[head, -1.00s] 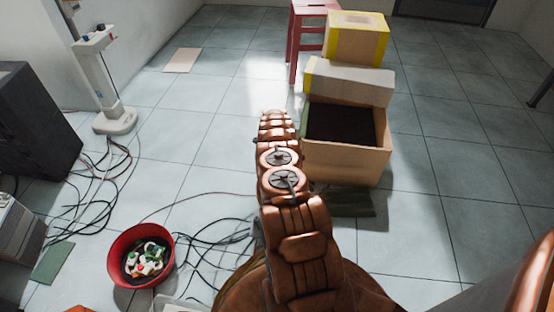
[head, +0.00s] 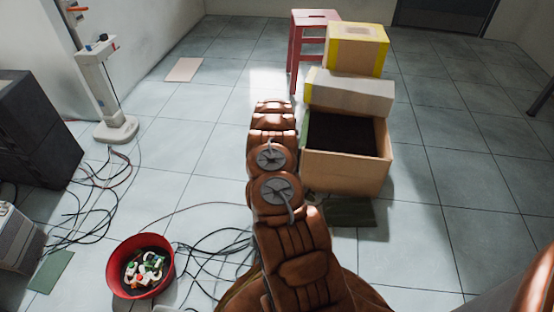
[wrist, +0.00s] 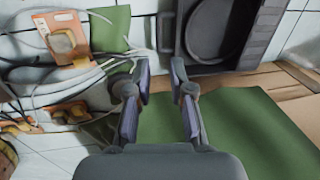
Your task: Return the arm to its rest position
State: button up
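My brown arm (head: 290,215) reaches forward from the bottom middle of the head view, its round joints left of the stacked boxes. Its far end is hidden from the head camera behind the nearer links. In the wrist view my gripper (wrist: 161,84) shows two dark fingers with a gap between the tips. The gap is empty and the gripper holds nothing. A green sheet (wrist: 245,125) and a dark grey container (wrist: 262,35) with a round dish-like shape lie beyond the fingers.
An open cardboard box (head: 347,172) with boxes on it stands right of my arm, before a red stool (head: 294,50). A red bowl (head: 117,284) and loose cables (head: 215,250) lie left. Tiled floor is clear at right. Cables (wrist: 65,85) also show in the wrist view.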

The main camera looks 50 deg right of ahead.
jog(key=shift+r, duration=0.15)
dwell(0.5)
